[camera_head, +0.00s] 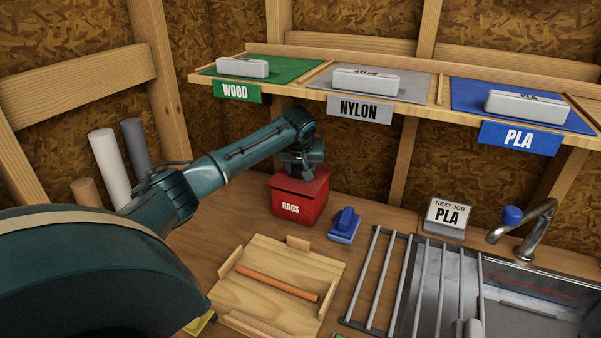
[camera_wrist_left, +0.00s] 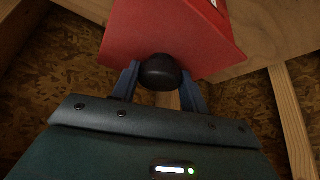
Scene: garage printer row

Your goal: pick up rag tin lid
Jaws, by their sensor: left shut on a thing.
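The red rag tin (camera_head: 298,204), labelled RAGS, stands on the bench against the back wall. Its red lid (camera_head: 290,183) is on top, and I cannot tell whether any gap separates lid and tin. My left gripper (camera_head: 302,168) reaches down onto the lid from above and hides part of it. In the left wrist view my left gripper's blue fingers (camera_wrist_left: 160,78) are shut on the round black knob (camera_wrist_left: 159,70) of the lid, one finger on each side. The red of the lid and tin (camera_wrist_left: 170,35) fills the top of that view. My right gripper is not in view.
A wooden tray (camera_head: 240,288) holding an orange-brown rod (camera_head: 278,284) lies in front. A shelf (camera_head: 420,103) with WOOD, NYLON and PLA places hangs above. A metal rack (camera_head: 400,280) and sink stand at right.

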